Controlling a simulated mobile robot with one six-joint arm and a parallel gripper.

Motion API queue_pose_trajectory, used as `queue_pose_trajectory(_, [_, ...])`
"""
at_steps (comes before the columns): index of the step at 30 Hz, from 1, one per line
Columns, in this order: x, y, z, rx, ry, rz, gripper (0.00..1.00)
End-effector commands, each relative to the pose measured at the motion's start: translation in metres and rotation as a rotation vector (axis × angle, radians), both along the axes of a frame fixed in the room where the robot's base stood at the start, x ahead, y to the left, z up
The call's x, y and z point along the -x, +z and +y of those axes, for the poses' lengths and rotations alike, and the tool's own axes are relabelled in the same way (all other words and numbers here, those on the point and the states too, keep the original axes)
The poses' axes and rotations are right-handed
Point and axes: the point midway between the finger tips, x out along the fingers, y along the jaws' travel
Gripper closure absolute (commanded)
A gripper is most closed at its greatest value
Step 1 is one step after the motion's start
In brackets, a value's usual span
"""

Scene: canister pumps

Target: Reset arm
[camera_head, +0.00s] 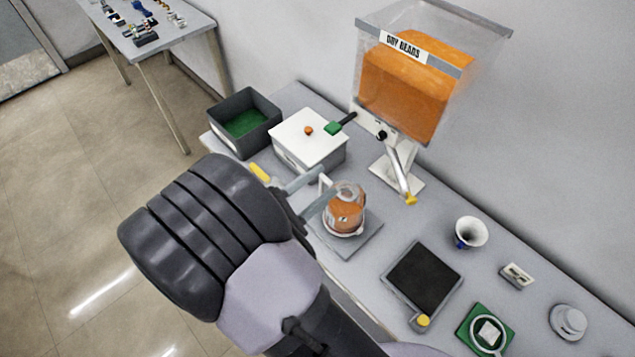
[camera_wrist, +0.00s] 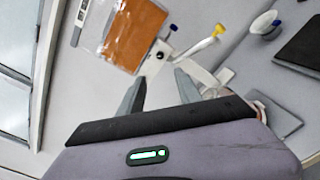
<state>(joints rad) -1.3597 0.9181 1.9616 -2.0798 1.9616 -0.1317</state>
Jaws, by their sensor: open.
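My gripper (camera_head: 312,190) is open in the head view, its two grey fingers reaching toward a clear jug (camera_head: 345,212) of orange beads. Whether a finger touches the jug's white handle (camera_head: 325,182) cannot be told there. In the wrist view, my gripper (camera_wrist: 158,80) has its fingers apart with nothing between them. The jug is mostly hidden behind my gripper body in that view. The jug stands upright on a grey square plate (camera_head: 359,243). The bead dispenser (camera_head: 411,88), labelled "DRY BEADS", stands behind it; its orange beads also show in the wrist view (camera_wrist: 133,35).
A white-topped box (camera_head: 300,150) and a dark bin with green inside (camera_head: 244,124) stand at the left of the bench. A black-topped plate (camera_head: 424,279), a funnel (camera_head: 470,233) and a green pad (camera_head: 486,329) lie to the right. Another table (camera_head: 165,38) stands farther off.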

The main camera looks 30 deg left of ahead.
Motion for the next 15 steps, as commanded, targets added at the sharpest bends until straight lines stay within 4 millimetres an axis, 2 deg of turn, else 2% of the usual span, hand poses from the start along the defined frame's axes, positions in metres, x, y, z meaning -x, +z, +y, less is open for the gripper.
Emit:
queue_pose_trajectory(3, [0.0047,-0.0001,0.0018,0.000,0.000,0.000,0.59])
queue_pose_trajectory(15, [0.0023,0.0008,-0.0022,-0.006,-0.015,0.004,0.59])
